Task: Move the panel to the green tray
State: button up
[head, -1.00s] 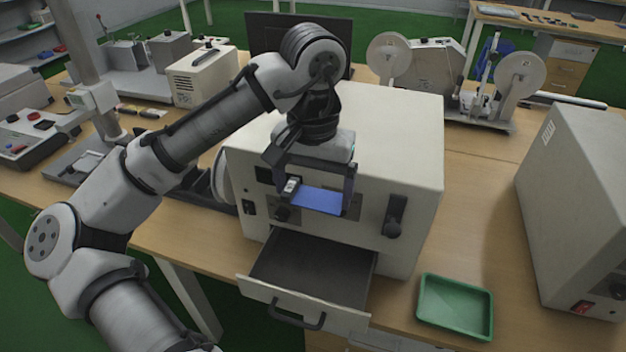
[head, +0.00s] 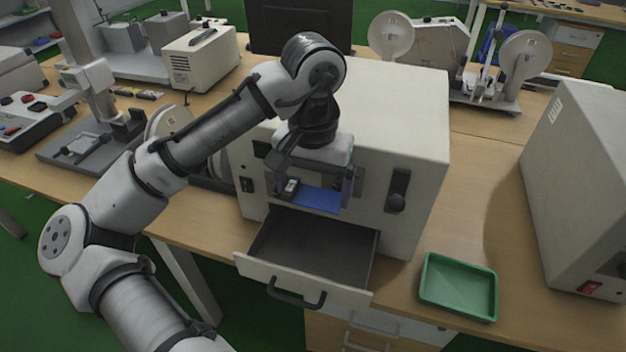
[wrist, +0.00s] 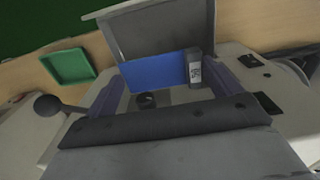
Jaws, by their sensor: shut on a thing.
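The panel (head: 321,199) is a flat blue rectangle with a small dark block (head: 291,186) carrying a white label at its left end. My gripper (head: 315,190) is shut on the panel and holds it above the open drawer, in front of the machine's face. In the wrist view the blue panel (wrist: 157,73) and the labelled block (wrist: 194,72) lie between my gripper's fingers (wrist: 165,85). The green tray (head: 458,287) sits on the table at the lower right and looks empty. It also shows in the wrist view (wrist: 69,66) at the upper left.
A big white machine (head: 402,105) stands behind my gripper, with its drawer (head: 312,246) pulled out and empty. Another grey machine (head: 575,190) stands at the right.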

jog(key=shift+f+b, duration=4.1)
jog(key=shift+f, duration=3.6)
jog(key=shift+r, duration=0.1)
